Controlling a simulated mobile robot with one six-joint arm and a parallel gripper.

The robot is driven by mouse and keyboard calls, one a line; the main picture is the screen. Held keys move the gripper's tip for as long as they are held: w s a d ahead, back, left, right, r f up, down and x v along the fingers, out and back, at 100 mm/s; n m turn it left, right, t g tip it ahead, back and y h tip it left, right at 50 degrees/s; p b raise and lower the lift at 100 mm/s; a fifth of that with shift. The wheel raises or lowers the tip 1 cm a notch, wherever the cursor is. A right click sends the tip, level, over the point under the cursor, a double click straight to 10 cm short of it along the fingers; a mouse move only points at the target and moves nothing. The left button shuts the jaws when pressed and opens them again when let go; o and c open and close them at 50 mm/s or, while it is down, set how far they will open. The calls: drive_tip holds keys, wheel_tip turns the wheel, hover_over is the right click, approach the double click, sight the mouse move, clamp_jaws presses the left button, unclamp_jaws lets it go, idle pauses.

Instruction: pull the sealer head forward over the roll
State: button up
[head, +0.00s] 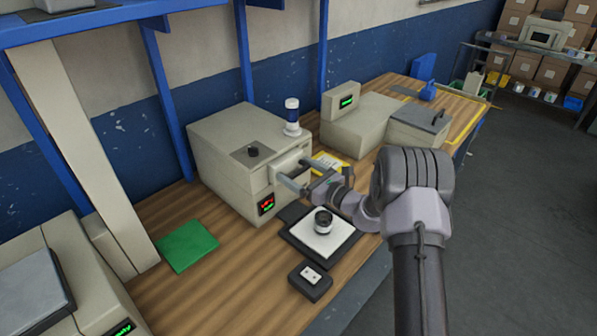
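A beige box-shaped machine (225,170) stands on the wooden bench, with a lighter block, which looks like the sealer head (290,164), at its upper front right. A grey bar (289,186) sticks out from this block. The roll, a small dark and white cylinder (323,222), stands upright on a white plate with a black frame (313,246) in front of the machine. My gripper (306,177) is at the front of the block, close to the bar, above and behind the roll. Whether its fingers touch or close on the bar is too small to tell.
A small black box (311,280) lies in front of the plate, a green pad (188,246) to the left. Other beige machines (365,125) stand at the right. A blue rack post (168,100) rises behind.

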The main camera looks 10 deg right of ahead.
drive_tip(key=c, duration=1)
drive_tip(key=b+v, duration=0.2)
drive_tip(key=v, duration=1.7)
drive_tip(key=shift+s, duration=0.1)
drive_tip(key=shift+c, duration=0.2)
drive_tip(key=shift+f, duration=0.1)
drive_tip(key=o, duration=1.8)
drive_tip(key=shift+s+d, duration=0.3)
drive_tip(key=shift+d, duration=0.05)
drive_tip(key=p+v, duration=0.2)
drive_tip(key=v, duration=1.5)
drive_tip(key=shift+s, duration=0.1)
